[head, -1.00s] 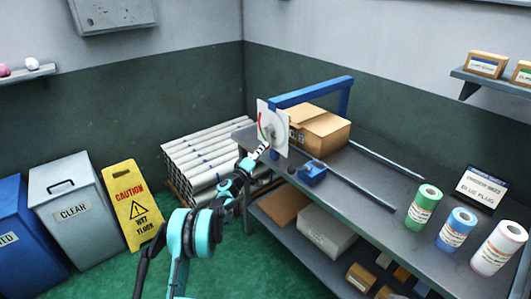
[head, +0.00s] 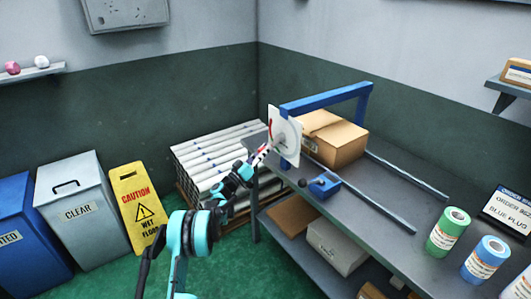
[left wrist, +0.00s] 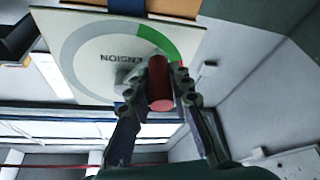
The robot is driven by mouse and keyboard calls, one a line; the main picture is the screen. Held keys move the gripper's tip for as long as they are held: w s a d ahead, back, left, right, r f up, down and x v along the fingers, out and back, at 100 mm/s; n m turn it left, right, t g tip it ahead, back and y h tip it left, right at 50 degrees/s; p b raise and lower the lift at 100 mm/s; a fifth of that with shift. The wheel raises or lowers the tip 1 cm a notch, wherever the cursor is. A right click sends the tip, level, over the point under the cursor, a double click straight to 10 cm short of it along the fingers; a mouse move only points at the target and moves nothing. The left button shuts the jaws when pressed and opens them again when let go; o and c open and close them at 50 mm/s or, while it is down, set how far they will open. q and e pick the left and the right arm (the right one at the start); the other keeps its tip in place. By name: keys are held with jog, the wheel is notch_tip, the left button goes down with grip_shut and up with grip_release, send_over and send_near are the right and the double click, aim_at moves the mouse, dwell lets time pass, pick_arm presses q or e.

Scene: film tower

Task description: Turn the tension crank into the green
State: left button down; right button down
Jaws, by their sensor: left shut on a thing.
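The tension dial is a pale plate (head: 284,130) on the blue frame at the near end of the bench. In the left wrist view the dial plate (left wrist: 85,50) reads TENSION upside down, with a grey arc and a green band (left wrist: 158,38) at its upper right. The crank's red handle (left wrist: 160,88) stands out from the plate just below the green band in that picture. My left gripper (head: 264,153) is at the dial, and its fingers (left wrist: 158,80) are shut around the red handle. The crank's arm is mostly hidden by the fingers. My right gripper is not in view.
A small blue block (head: 325,186) lies near the bench's front edge. Stacked white tubes (head: 210,150), a yellow caution sign (head: 138,205) and bins (head: 85,215) stand left of it.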

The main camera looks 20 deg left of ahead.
pick_arm(q)
jog(key=shift+a+m, duration=0.1)
jog(key=shift+m, duration=0.2)
jog(key=c, duration=1.4)
grip_release()
jog(key=shift+w, duration=0.1)
jog(key=shift+o, duration=0.2)
jog(key=v, duration=1.2)
